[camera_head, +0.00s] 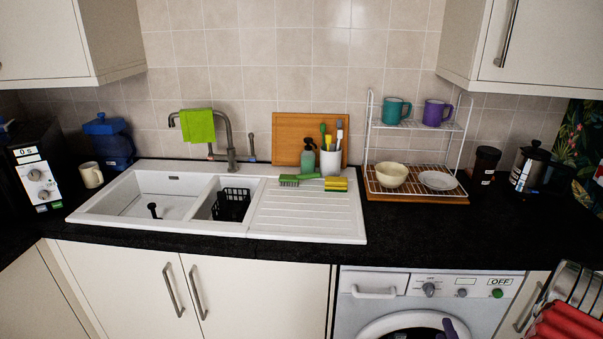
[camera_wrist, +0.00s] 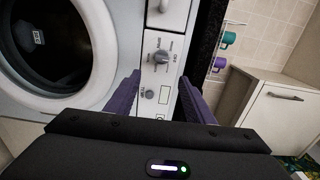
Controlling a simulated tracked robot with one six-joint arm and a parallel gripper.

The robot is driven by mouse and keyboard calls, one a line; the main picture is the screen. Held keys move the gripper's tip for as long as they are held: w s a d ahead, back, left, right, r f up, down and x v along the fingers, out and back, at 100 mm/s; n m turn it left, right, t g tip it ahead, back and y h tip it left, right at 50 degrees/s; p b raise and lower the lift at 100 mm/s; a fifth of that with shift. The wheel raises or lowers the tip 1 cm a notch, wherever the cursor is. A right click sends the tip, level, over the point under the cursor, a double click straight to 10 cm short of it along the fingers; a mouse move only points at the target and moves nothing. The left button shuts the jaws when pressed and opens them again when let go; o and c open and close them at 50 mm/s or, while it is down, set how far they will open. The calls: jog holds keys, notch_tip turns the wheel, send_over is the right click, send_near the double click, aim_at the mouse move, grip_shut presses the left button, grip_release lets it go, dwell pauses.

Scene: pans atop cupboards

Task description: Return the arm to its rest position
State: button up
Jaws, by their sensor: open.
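My gripper (camera_wrist: 160,92) shows in the wrist view with its two purple fingers spread wide apart. Nothing is between the fingers. Beyond them is the front panel of the white washing machine (camera_wrist: 177,48), with its round door at the left. The wrist view is turned on its side. In the head view a purple fingertip shows at the bottom edge, in front of the washing machine (camera_head: 375,303). The rest of my arm is hard to make out there.
The black worktop (camera_head: 420,225) runs above the machine. Cupboard doors (camera_head: 140,285) are shut. A red and silver object (camera_head: 565,325) stands at the lower right.

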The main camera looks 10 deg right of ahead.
jog(key=s+f+n+g+y, duration=0.1)
jog(key=s+f+n+g, duration=0.3)
jog(key=f, duration=0.3)
jog(key=s+f+n+g+y, duration=0.1)
jog(key=s+f+n+g, duration=0.2)
jog(key=f+g, duration=0.4)
jog(key=s+a+r+n+g+y, duration=0.1)
jog(key=s+a+r+n+g, duration=0.2)
jog(key=r, duration=0.6)
jog(key=a+r+n+g+y, duration=0.1)
jog(key=a+r+n+g, duration=0.1)
jog(key=a+r+n, duration=0.35)
jog(key=a+r+n+t, duration=0.2)
jog(key=a+r, duration=1)
jog(key=r, duration=0.3)
jog(key=s+a+r+n+t+y, duration=0.1)
jog(key=a+r+n+t, duration=0.1)
jog(key=a+r, duration=1.1)
jog(key=shift+a+r+n, duration=0.3)
jog(key=shift+r+n, duration=0.55)
jog(key=shift+r, duration=0.35)
jog(key=shift+s, duration=0.1)
